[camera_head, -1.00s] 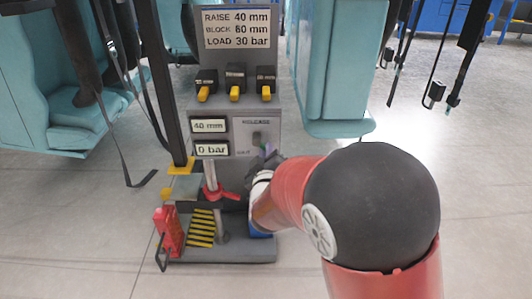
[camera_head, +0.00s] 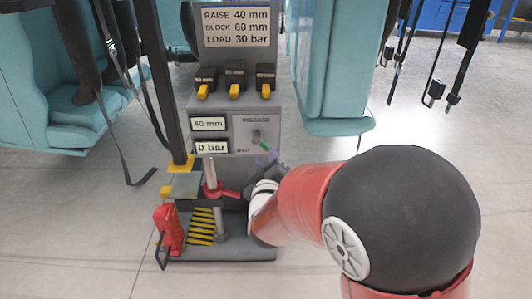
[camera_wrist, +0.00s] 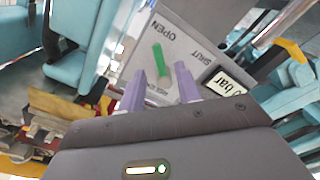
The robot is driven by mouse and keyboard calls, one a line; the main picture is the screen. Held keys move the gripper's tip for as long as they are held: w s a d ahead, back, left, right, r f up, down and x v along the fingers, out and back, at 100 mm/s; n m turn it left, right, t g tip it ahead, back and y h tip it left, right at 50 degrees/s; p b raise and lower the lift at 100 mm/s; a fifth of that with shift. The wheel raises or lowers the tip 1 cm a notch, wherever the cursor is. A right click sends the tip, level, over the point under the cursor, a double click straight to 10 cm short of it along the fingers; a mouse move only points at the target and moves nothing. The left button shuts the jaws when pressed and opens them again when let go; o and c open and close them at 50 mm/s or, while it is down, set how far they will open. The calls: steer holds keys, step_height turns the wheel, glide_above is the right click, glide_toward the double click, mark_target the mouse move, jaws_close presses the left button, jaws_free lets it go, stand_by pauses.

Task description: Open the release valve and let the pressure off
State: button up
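The release valve is a small green lever (camera_head: 263,143) on a grey panel marked RELEASE (camera_head: 244,124). In the wrist view the green lever (camera_wrist: 161,60) shows beyond the fingertips, with the words OPEN and SHUT on the panel. I cannot tell for sure which word it points to. My gripper (camera_head: 271,157) is just to the lower right of the lever. In the wrist view its two purple fingers (camera_wrist: 160,82) are apart, with nothing seen held between them. The pressure display (camera_head: 212,148) reads 0 bar. The display above it (camera_head: 209,124) reads 40 mm.
A sign (camera_head: 236,24) reads RAISE 40 mm, BLOCK 60 mm, LOAD 30 bar. Several yellow-tipped levers (camera_head: 235,90) sit below it. A red jack-like part (camera_head: 168,228) stands at the base's left. Teal seats (camera_head: 335,80) flank the post. Floor at the right is open.

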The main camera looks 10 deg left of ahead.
steer(key=v, duration=0.4)
stand_by(0.3)
steer(key=s+d+r+m+g+p, duration=0.1)
steer(key=s+d+r+m+g, duration=0.15)
steer(key=d, duration=0.45)
steer(key=s+d+r+m+g+p, duration=0.1)
steer(key=s+d+r+m+g, duration=0.2)
steer(key=d, duration=0.4)
steer(key=s+d+m+g+h+p, duration=0.1)
steer(key=s+d+m+g+h, duration=0.3)
steer(key=s+d, duration=0.9)
steer(key=s+m+g, duration=0.2)
steer(key=shift+s+d+r+p, duration=0.15)
steer(key=shift+s+r+p, duration=0.1)
steer(key=shift+p, duration=0.1)
stand_by(0.9)
